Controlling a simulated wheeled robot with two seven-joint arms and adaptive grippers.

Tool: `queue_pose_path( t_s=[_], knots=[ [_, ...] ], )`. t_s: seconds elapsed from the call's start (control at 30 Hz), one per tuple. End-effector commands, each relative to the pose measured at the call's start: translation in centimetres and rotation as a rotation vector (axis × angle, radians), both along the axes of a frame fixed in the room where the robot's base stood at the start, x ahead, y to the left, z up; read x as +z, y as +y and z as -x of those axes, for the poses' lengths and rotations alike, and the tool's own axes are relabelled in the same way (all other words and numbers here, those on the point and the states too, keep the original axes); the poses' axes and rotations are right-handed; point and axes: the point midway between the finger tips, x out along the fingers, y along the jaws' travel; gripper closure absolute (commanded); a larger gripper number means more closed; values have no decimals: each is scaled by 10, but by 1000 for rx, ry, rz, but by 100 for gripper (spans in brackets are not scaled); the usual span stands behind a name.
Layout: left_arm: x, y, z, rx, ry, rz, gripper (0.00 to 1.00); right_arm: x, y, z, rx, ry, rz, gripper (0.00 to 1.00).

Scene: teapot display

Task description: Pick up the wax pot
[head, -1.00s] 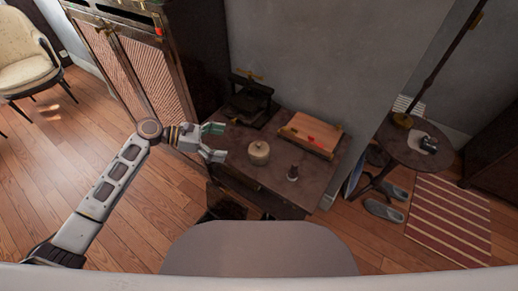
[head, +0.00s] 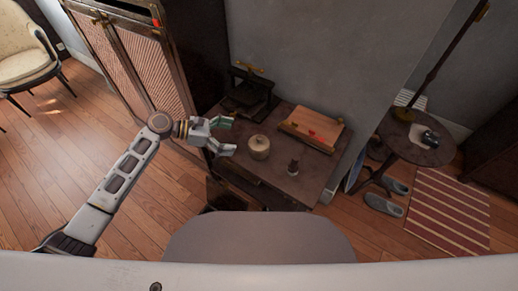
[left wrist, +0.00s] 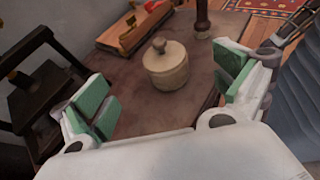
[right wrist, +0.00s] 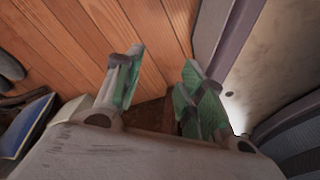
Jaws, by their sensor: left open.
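The wax pot (head: 259,148) is a small cream lidded pot with a knob, upright on the dark wooden desk (head: 240,165). In the left wrist view the wax pot (left wrist: 166,66) stands ahead, between the two open green-padded fingers and beyond their tips. My left gripper (head: 228,136) is open and empty, just left of the pot in the head view and apart from it. My right gripper (right wrist: 160,85) shows only in its own wrist view, fingers apart and empty, over the wooden floor.
A dark press-like stand (head: 247,95) is at the desk's back left. A round side table (head: 405,147) stands at right.

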Motion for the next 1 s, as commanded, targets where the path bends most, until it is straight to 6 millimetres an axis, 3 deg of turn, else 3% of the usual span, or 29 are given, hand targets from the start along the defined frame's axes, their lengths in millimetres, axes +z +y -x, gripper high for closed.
queue_pose_path(
  t_s=[0.4,1.0],
  knots=[
    [-19,-46,-7,1,-1,1,2,2,5,-12,0,-15,-6,60],
    [-24,-57,-8,-1,0,0,2,-1,5,1,-2,3,-5,60]
  ],
)
